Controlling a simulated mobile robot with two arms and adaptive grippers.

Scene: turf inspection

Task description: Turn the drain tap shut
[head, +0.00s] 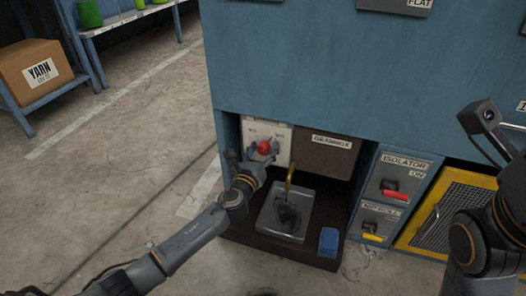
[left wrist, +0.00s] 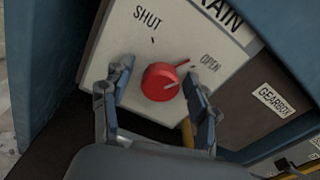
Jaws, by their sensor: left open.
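The drain tap is a round red knob (head: 264,147) on a pale panel (head: 282,137) low in the blue machine. In the left wrist view the knob (left wrist: 161,83) shows large, with its pointer towards the OPEN mark (left wrist: 210,63). The SHUT mark (left wrist: 147,18) is at the upper left of the panel. My left gripper (head: 252,154) is open, with one finger on each side of the knob. In the left wrist view a gap shows between the left finger and the knob; contact on the right cannot be told. My right arm shows at the right edge; its fingers cannot be made out.
A brass spout (head: 289,177) hangs over a grey tray (head: 266,219) with dark liquid. A blue block (head: 328,241) lies beside the tray. The gearbox cover (head: 325,157) and isolator panel (head: 400,180) are to the right. Open floor lies to the left.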

